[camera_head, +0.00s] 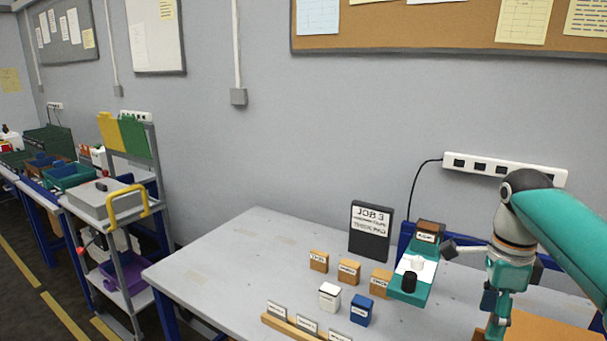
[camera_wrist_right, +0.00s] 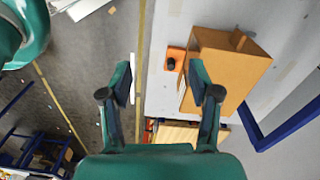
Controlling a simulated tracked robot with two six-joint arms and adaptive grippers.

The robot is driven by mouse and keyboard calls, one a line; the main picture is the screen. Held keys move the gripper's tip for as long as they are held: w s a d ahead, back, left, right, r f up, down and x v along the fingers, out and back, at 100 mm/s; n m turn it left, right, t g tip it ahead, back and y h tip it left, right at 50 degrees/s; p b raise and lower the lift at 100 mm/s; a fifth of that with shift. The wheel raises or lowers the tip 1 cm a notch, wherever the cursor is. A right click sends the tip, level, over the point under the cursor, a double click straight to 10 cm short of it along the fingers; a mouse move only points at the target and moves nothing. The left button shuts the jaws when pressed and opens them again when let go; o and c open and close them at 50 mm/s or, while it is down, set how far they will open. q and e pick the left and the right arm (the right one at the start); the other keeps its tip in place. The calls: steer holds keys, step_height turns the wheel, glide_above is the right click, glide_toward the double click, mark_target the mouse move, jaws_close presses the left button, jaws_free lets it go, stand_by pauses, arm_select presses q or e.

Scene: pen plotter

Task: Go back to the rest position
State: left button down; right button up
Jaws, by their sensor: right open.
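My right arm comes in from the right in the head view, over the right part of the grey table (camera_head: 215,255). My right gripper (camera_head: 497,310) points down there, and its fingertips are hard to make out. In the right wrist view the right gripper (camera_wrist_right: 160,95) has its two fingers wide apart with nothing between them. A cardboard box (camera_wrist_right: 230,70) lies beyond the finger at right. A small orange block with a black knob (camera_wrist_right: 175,60) is beside the box. My left gripper is in neither view.
A teal device (camera_head: 408,290) with a black knob stands left of my right arm. Small labelled boxes (camera_head: 349,271), a wooden label rail (camera_head: 290,327) and a dark JOB 3 sign (camera_head: 371,230) are on the table. A power strip (camera_head: 505,169) is on the wall. A trolley (camera_head: 105,200) stands left.

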steer(key=s+a+f+n+g, duration=0.1)
steer(key=s+a+f+g, duration=0.1)
steer(key=f, duration=0.7)
steer(key=s+a+f+n+g+y, duration=0.1)
steer(key=a+f+n, duration=0.15)
steer(key=f, duration=0.55)
steer(key=s+a+f+g, duration=0.2)
steer(key=f, duration=0.7)
steer(key=s+a+f+n+t+y, duration=0.1)
steer(key=s+a+f+n+y, duration=0.1)
steer(key=s+a+f+n, duration=0.45)
steer(key=s+a+f+n+t+y, duration=0.1)
steer(key=s+a+f+n, duration=0.3)
steer(key=s+a+f, duration=0.55)
steer(key=d+f+n+t, duration=0.1)
steer(key=n, duration=0.1)
steer(key=w+d+n+t, duration=0.1)
steer(key=n, duration=0.1)
steer(key=f+n+t, duration=0.1)
steer(key=n+t, duration=0.1)
steer(key=shift+w+d+f, duration=0.35)
steer(key=shift+w+d, duration=0.05)
